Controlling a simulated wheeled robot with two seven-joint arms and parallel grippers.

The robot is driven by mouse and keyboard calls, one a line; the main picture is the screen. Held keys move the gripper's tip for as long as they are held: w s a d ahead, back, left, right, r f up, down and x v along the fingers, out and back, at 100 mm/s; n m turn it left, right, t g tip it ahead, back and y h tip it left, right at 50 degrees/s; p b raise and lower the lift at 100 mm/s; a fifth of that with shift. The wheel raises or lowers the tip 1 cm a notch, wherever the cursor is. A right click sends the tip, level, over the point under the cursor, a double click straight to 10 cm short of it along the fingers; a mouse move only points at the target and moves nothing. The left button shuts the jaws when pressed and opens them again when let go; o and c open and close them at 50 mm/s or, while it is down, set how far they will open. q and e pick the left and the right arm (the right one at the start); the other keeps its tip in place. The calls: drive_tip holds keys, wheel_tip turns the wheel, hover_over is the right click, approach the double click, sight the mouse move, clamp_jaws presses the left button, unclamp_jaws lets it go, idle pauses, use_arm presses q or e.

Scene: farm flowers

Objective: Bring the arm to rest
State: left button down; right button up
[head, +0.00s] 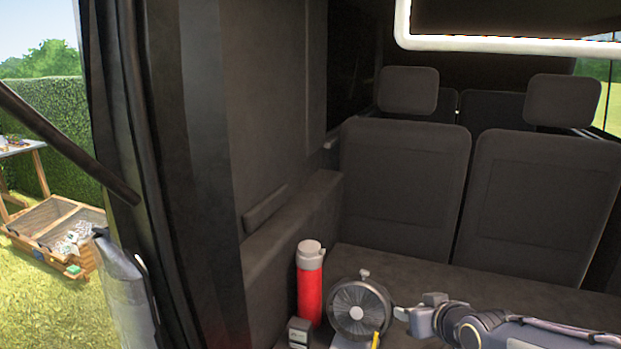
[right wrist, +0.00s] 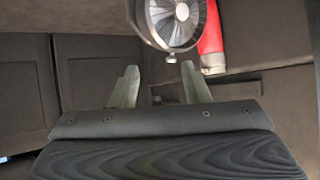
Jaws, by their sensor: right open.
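My right arm reaches in from the right over the cargo floor in the head view. Its gripper (head: 402,313) is just right of a round dark fan (head: 360,309). In the right wrist view the two fingers of this gripper (right wrist: 160,86) stand apart with nothing between them. The fan (right wrist: 170,22) is beyond the fingertips there, and it looks apart from them. My left gripper is not in view.
A red bottle with a grey cap (head: 310,285) stands left of the fan. A small dark box (head: 299,332) is in front of it. Seat backs (head: 403,185) close off the cargo floor (head: 385,264). Outside left, a wooden crate (head: 30,243) stands on grass.

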drive_tip(key=s+a+f+m+g+y, duration=0.1)
drive_tip(key=s+m+g, duration=0.2)
drive_tip(key=s, duration=2.5)
drive_tip(key=shift+s+a+f+m+g, duration=0.2)
drive_tip(key=shift+s+m+g, duration=0.15)
drive_tip(key=shift+g, duration=0.75)
